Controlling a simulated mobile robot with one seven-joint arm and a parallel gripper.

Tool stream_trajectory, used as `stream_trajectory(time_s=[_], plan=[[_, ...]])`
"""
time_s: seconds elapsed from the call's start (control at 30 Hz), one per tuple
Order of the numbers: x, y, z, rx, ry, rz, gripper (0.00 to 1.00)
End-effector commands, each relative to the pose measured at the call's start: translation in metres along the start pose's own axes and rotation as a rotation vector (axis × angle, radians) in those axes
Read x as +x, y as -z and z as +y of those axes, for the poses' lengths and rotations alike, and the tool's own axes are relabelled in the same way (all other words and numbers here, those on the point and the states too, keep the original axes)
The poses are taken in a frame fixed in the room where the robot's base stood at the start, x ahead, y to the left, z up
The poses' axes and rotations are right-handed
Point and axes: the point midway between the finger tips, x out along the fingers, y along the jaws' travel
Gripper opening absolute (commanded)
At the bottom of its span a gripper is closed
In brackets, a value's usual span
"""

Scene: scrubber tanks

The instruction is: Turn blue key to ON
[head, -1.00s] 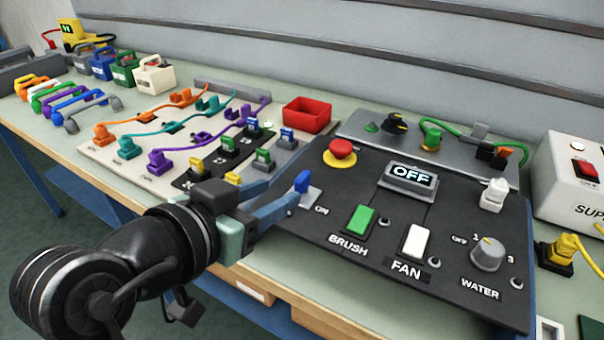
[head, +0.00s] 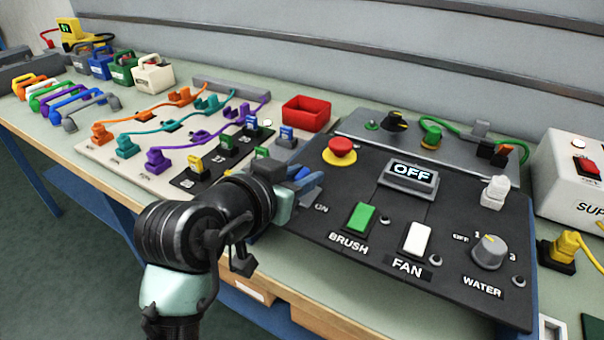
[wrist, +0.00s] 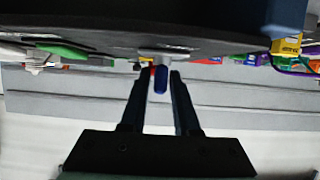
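The blue key (wrist: 161,80) stands out from the dark control panel in the wrist view, between the two fingertips of my gripper (wrist: 159,73). The fingers are open, with a gap clear on the left side and a narrow one on the right. In the head view my gripper (head: 306,180) is at the panel's left edge, and its fingers largely hide the key and its grey base. The ON label (head: 321,209) shows just beside the fingers. The panel's display (head: 411,174) reads OFF.
The panel (head: 360,272) also carries a red mushroom button (head: 341,147), a green BRUSH switch (head: 361,217), a white FAN switch (head: 417,238) and a WATER knob (head: 488,251). A red bin (head: 306,113) stands behind. Coloured cables and plugs lie left.

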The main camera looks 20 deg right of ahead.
Motion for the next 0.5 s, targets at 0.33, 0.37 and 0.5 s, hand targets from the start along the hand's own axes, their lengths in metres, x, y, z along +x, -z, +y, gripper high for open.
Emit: stream_trajectory(time_s=[0.33, 0.37, 0.5], plan=[[-0.0003, -0.0001, 0.0, 0.0, 0.0, 0.0, 0.0], [-0.0003, -0.0001, 0.0, 0.0, 0.0, 0.0, 0.0], [-0.0003, -0.0001, 0.0, 0.001, -0.006, 0.0, 0.0]])
